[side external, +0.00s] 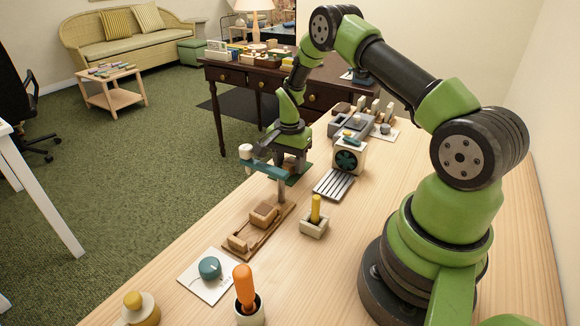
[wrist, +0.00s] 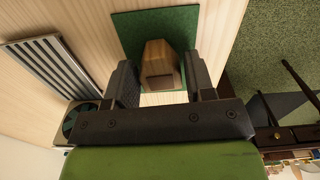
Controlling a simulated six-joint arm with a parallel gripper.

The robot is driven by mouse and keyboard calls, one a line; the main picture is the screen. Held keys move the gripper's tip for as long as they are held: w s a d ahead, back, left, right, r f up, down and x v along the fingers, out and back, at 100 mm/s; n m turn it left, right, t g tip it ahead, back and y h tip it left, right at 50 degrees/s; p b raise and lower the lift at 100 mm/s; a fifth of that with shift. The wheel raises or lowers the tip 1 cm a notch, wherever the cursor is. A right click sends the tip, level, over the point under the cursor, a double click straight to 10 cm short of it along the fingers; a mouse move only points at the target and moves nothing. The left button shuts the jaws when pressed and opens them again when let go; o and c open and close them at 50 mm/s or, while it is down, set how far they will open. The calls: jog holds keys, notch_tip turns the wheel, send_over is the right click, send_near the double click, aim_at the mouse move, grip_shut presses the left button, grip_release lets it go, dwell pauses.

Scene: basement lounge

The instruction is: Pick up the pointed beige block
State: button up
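The pointed beige block (wrist: 160,62) is a light brown wooden piece with an angled top. In the wrist view it is on a green mat (wrist: 128,28). My gripper (wrist: 160,82) is open, with one dark finger on each side of the block's near part. Small gaps seem to show beside the block, but I cannot tell whether either finger touches it. In the side view my gripper (side external: 291,150) points down low over the green mat (side external: 300,172), and the block is hidden there behind the gripper.
A slatted metal rack (side external: 334,185) and a pale block with a dark teal fan (side external: 347,159) stand close right of my gripper. A small pot with a yellow peg (side external: 315,210) is nearby.

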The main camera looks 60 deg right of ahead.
jog(key=c, duration=0.5)
jog(key=shift+r, duration=0.15)
